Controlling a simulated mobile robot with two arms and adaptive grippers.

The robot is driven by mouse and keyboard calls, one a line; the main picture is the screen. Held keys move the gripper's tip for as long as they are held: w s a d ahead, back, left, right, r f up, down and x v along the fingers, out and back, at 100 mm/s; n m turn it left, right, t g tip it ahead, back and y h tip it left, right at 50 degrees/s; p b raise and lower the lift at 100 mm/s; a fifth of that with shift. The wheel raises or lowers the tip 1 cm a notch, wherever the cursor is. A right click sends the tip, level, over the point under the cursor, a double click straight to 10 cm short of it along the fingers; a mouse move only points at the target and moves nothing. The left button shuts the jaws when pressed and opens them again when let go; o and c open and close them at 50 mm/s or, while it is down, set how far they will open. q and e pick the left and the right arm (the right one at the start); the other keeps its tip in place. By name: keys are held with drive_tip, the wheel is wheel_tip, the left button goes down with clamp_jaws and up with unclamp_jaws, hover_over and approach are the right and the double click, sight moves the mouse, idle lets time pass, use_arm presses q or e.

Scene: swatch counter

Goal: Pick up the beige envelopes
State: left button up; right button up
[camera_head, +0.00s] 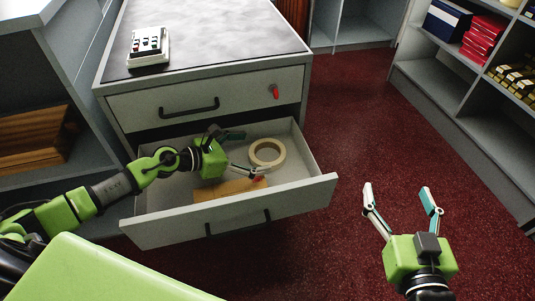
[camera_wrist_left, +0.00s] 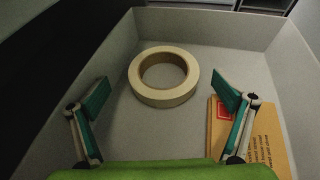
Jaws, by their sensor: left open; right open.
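The beige envelopes (camera_head: 222,189) lie flat in the open lower drawer (camera_head: 232,216), near its front wall. In the left wrist view the beige envelopes (camera_wrist_left: 264,138) are at the lower right, with printed text and a red mark, partly hidden by a finger. My left gripper (camera_head: 244,154) is open and empty inside the drawer. In the left wrist view my left gripper (camera_wrist_left: 163,95) has one finger over the envelopes and the other left of the tape roll; contact cannot be told. My right gripper (camera_head: 401,192) is open and empty above the floor, right of the drawer.
A beige tape roll (camera_head: 267,153) lies in the drawer behind the envelopes; it also shows in the left wrist view (camera_wrist_left: 164,76). The closed upper drawer (camera_head: 205,99) overhangs the back. Shelves (camera_head: 455,88) stand at right. Red floor (camera_head: 350,120) is clear between.

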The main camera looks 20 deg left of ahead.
sight(278, 150)
use_arm(q)
drive_tip(key=x, duration=0.4)
drive_tip(key=shift+s+d+f, duration=0.15)
drive_tip(key=shift+s+f, duration=0.05)
drive_tip(key=shift+f, duration=0.05)
drive_tip(key=c, duration=1.2)
drive_tip(key=shift+c, duration=0.2)
use_arm(e)
drive_tip(key=r, duration=0.1)
drive_tip(key=r+t, duration=0.1)
drive_tip(key=r, duration=0.1)
drive_tip(key=shift+w+a, duration=0.25)
use_arm(q)
drive_tip(key=shift+r, duration=0.1)
use_arm(e)
drive_tip(key=shift+f, duration=0.15)
